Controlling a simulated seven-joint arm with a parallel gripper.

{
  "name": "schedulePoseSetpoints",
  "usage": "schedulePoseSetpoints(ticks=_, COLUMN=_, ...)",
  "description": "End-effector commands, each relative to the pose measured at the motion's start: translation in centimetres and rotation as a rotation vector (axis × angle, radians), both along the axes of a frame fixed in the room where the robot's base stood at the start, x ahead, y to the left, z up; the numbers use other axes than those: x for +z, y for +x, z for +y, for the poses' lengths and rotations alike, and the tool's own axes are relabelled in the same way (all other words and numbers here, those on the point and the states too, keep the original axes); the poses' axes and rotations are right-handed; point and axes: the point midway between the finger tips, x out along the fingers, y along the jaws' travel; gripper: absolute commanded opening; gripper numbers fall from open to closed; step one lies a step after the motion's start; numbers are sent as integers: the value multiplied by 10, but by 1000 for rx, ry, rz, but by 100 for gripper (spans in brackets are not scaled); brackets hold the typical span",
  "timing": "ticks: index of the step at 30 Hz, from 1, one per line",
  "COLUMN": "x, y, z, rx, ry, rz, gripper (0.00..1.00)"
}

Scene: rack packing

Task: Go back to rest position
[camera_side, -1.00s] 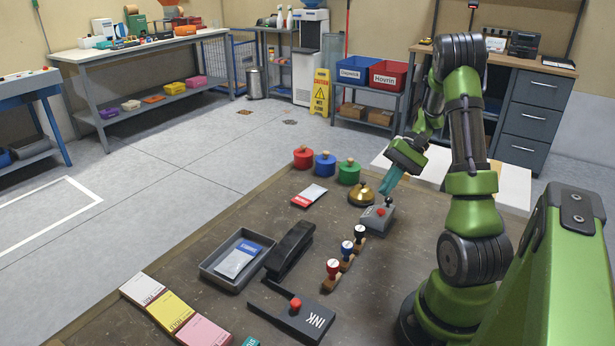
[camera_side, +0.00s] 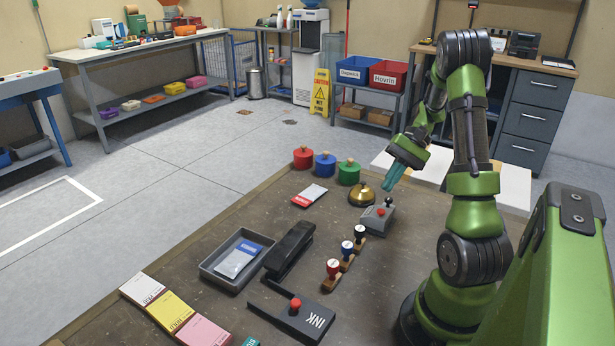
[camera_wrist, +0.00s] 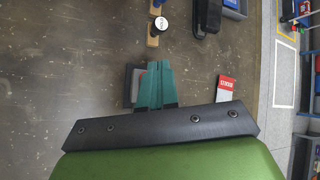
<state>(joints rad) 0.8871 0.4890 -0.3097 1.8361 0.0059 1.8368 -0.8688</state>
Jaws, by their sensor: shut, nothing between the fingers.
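My gripper (camera_side: 392,177) is shut and empty, its teal fingers together. It hangs above the table near a grey box with a red button and a black lever (camera_side: 376,218) and a gold bell (camera_side: 361,194). In the wrist view the teal fingers (camera_wrist: 156,84) lie side by side, and the grey box (camera_wrist: 132,84) shows partly behind them. The bell is not visible in the wrist view.
Bare table lies between the tray and the packet (camera_side: 309,195).

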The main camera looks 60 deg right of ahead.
Motion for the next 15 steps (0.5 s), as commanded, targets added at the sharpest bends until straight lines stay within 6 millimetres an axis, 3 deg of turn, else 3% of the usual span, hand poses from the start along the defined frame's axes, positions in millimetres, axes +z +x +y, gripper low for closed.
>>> schedulePoseSetpoints(ticks=3, x=-10, y=-8, z=8, rx=-27, ry=-65, rz=84, gripper=0)
schedulePoseSetpoints(ticks=8, x=6, y=8, z=41, rx=24, ry=-245, rz=98, gripper=0)
schedulePoseSetpoints(ticks=15, x=47, y=37, z=115, rx=151, ry=-544, rz=-57, gripper=0)
